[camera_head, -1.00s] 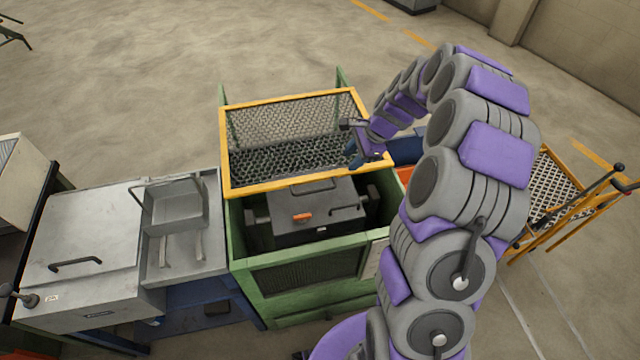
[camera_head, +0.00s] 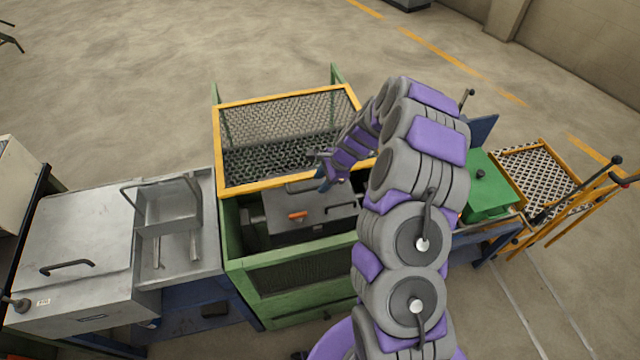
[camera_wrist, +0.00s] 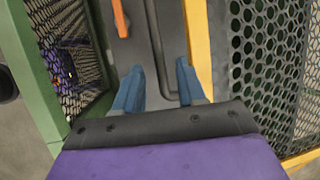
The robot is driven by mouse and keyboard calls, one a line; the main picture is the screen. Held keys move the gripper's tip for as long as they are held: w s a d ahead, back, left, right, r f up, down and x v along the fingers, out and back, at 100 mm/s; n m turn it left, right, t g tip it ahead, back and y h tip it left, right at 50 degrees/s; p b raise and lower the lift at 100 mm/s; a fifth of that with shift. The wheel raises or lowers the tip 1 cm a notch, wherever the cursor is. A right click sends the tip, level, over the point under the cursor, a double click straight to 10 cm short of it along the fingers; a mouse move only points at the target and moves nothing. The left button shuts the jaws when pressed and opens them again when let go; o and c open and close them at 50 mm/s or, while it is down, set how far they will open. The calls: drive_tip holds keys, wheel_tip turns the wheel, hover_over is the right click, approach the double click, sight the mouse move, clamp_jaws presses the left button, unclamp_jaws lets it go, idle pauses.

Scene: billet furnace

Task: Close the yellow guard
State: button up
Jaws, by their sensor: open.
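The yellow guard (camera_head: 234,189) is a yellow-edged frame with dark mesh, on the green machine housing (camera_head: 240,248) in the head view. It stands raised and tilted back behind a dark grey box with an orange handle (camera_head: 298,215). In the wrist view the guard's yellow edge (camera_wrist: 197,45) runs down right of centre, with mesh beyond it. My gripper (camera_head: 322,172) is near the guard's front edge, toward its right half. In the wrist view my gripper's blue fingers (camera_wrist: 160,80) are apart and empty, over the dark box and its bar handle. I cannot tell whether a finger touches the guard.
A grey metal bench with a lidded box (camera_head: 75,235) and a metal tray (camera_head: 165,220) stands to the left. A green box (camera_head: 490,185) and a yellow-framed mesh cart (camera_head: 540,175) stand to the right.

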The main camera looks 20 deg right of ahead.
drive_tip(key=shift+x, duration=0.95)
clamp_jaws()
